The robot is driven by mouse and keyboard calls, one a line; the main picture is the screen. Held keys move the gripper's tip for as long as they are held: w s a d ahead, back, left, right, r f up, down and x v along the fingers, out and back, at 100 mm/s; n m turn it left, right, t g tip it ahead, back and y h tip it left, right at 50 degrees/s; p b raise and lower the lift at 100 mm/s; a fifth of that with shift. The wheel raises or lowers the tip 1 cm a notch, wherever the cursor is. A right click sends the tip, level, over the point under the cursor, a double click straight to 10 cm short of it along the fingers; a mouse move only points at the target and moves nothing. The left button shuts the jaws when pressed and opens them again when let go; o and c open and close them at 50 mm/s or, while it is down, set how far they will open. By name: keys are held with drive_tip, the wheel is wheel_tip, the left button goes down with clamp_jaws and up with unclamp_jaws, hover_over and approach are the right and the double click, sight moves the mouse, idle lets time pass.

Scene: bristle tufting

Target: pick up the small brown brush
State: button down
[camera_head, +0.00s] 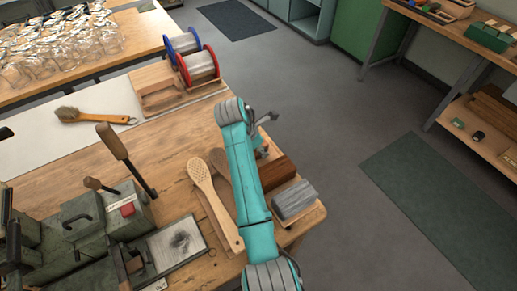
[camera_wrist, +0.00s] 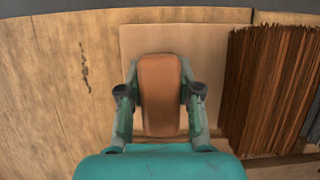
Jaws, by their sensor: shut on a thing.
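In the wrist view the small brown brush (camera_wrist: 160,92) shows as a smooth, rounded brown block, lengthwise between my fingers. My gripper (camera_wrist: 160,92) is shut on it, one teal finger on each long side. A pale wooden board (camera_wrist: 205,45) lies beneath; I cannot tell whether the brush touches it. In the head view my teal arm reaches over the bench's right end. My gripper (camera_head: 262,148) is partly hidden behind the arm there, and the brush cannot be made out.
Dark brown bristle bundles (camera_wrist: 268,85) lie close right of my gripper. A grey bristle block (camera_head: 294,199) sits at the bench corner. Paddle-shaped wooden brush backs (camera_head: 212,200) lie left of my arm.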

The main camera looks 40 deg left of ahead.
wheel_tip(320, 180, up, 10)
drive_tip(key=shift+r, duration=0.1)
idle(0.4)
drive_tip(key=c, duration=1.5)
unclamp_jaws()
drive_tip(key=c, duration=0.3)
drive_tip(key=shift+s, duration=0.1)
